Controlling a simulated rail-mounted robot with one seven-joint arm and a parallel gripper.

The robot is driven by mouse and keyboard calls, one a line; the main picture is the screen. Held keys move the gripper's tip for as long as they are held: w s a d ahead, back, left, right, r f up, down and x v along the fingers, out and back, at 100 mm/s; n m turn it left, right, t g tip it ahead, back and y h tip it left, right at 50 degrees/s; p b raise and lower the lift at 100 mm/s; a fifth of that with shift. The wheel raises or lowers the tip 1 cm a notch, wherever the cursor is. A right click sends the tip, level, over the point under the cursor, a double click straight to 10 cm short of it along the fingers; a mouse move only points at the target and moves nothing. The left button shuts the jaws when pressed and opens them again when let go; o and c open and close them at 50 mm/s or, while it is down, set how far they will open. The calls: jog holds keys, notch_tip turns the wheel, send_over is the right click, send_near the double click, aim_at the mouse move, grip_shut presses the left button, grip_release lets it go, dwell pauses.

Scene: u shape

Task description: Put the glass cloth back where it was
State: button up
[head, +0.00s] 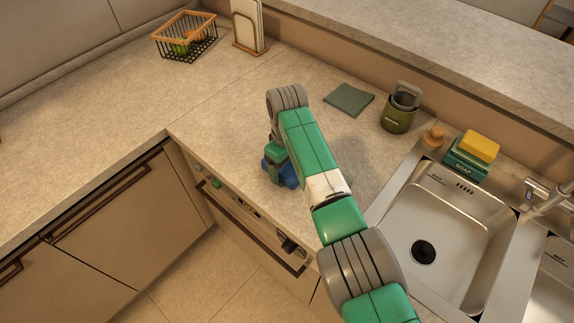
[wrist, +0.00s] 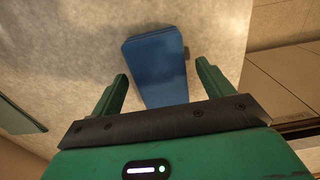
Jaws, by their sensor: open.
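A blue, flat-sided item (wrist: 155,62), possibly a folded cloth, lies on the counter. In the head view the blue item (head: 289,175) shows partly behind my arm, near the counter's front edge. My gripper (wrist: 162,82) is open, with the blue item between and beyond its fingers; I cannot tell whether they touch it. In the head view my gripper (head: 275,158) is just above it and partly hidden by the arm. A grey-green folded cloth (head: 349,99) lies flat at the back of the counter. I cannot tell which is the glass cloth.
A green canister (head: 398,118), a soap box with a yellow sponge (head: 480,146) and a small orange-brown bottle (head: 433,137) stand near the sink (head: 440,215). A wire basket (head: 187,42) and a board rack (head: 248,30) stand at the back left. The left counter is mostly clear.

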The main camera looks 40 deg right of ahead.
aim_at(287, 167)
notch_tip(287, 167, up, 11)
jog(key=p, duration=0.2)
jog(key=w+a+r+t+h, duration=0.1)
jog(key=w+a+r+t, duration=0.35)
jog(key=w+a, duration=0.4)
jog(key=w+a+r+n+t, duration=0.1)
jog(key=w+a+r+t, duration=0.1)
jog(key=a+r+t, duration=0.3)
jog(key=w+a+r+t, duration=0.2)
jog(key=a+r, duration=0.5)
jog(key=a, duration=0.1)
jog(key=s+a+r+m+t+y, duration=0.1)
jog(key=s+a+r+t, duration=0.5)
jog(key=r, duration=0.4)
jog(key=s+a+r+t, duration=0.4)
jog(key=s+a+r, duration=0.2)
jog(key=s+r, duration=0.3)
jog(key=s+a+r+m+t, duration=0.1)
jog(key=s+a+r+t, duration=0.1)
jog(key=s+r, duration=0.5)
jog(key=s+t, duration=0.1)
jog(key=s, duration=0.2)
